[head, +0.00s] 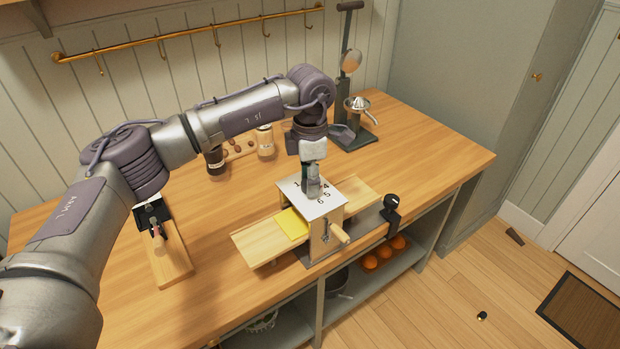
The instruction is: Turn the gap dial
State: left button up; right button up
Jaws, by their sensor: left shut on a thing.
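A wooden device stands on the counter with a white square plate (308,211) on top, printed with numbers around its middle; 1, 4, 5 and 6 can be made out. My left gripper (313,188) points down onto the middle of this plate and is shut on the gap dial there. The fingers cover most of the dial, so its setting and the numbers behind it are hidden. A yellow piece (292,223) lies on the device's left wooden wing. A wooden crank handle (340,233) sticks out of its front. My right gripper is not in view.
A tall lever press (350,65) stands at the back. Jars (265,142) stand behind my arm. A wooden board (168,258) lies at the left, and a black clamp-like item (391,205) sits at the front edge. The counter's right side is clear.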

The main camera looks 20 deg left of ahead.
pick_arm(q)
jog(key=o, duration=1.1)
jog(key=shift+o, duration=0.2)
notch_tip(320, 180, up, 12)
